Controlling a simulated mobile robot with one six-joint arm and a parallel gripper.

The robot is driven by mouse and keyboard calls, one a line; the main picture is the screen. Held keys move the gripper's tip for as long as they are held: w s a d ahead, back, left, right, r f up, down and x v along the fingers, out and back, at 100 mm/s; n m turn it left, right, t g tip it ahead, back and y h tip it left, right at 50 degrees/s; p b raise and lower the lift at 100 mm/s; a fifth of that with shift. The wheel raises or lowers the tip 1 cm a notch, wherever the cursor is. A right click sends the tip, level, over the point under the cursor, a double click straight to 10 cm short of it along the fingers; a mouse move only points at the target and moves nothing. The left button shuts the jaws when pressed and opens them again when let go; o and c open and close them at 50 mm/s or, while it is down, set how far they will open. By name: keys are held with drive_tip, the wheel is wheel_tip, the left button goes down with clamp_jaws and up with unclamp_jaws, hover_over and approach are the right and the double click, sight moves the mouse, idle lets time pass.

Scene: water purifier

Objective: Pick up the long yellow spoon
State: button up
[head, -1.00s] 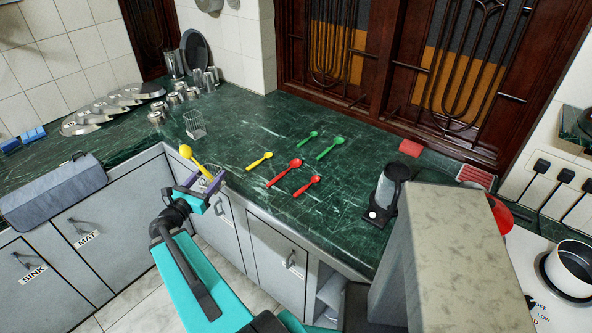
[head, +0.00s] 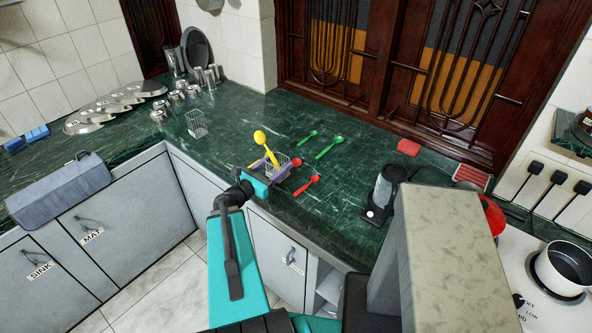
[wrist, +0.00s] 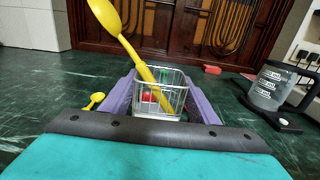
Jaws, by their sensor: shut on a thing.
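The long yellow spoon (head: 265,145) leans in a small wire basket (head: 279,166), bowl end up and tilted left in the wrist view (wrist: 127,45). My gripper (head: 270,166) has its purple fingers on both sides of this basket and is shut on it, over the counter's front part. The basket also shows between the fingers in the wrist view (wrist: 160,97). A shorter yellow spoon (wrist: 94,101) lies on the counter left of the gripper; the arm mostly hides it in the head view.
Red spoons (head: 308,185) and green spoons (head: 329,147) lie on the green counter (head: 235,137). Another wire basket (head: 197,125) stands further left. A kettle-like jug (head: 386,187) stands right, with a red block (head: 409,147) behind. Steel plates and cups fill the left corner.

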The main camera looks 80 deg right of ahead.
sight(280, 157)
drive_tip(key=shift+s, duration=0.4)
drive_tip(key=shift+d+f+b, duration=0.15)
drive_tip(key=shift+d+b, duration=0.05)
drive_tip(key=shift+b, duration=0.55)
drive_tip(key=d+b, duration=0.1)
drive_tip(key=b, duration=0.4)
drive_tip(key=shift+w+f, duration=0.1)
drive_tip(key=shift+w, duration=0.05)
drive_tip(key=d+b, duration=0.1)
drive_tip(key=b, duration=0.5)
drive_tip(key=b, duration=0.6)
drive_tip(key=shift+d, duration=0.15)
drive_tip(key=shift+w+d, duration=0.15)
drive_tip(key=shift+d, duration=0.55)
drive_tip(key=shift+w+d+f+p, duration=0.15)
drive_tip(key=shift+w+d+p, duration=0.1)
drive_tip(key=shift+d, duration=1.75)
drive_tip(key=shift+w+d+f+p, duration=0.2)
drive_tip(key=shift+w+d+p, duration=0.1)
drive_tip(key=shift+d, duration=1.7)
drive_tip(key=shift+w+d+f+p, duration=0.15)
drive_tip(key=shift+w+d+p, duration=0.1)
drive_tip(key=shift+d, duration=1.75)
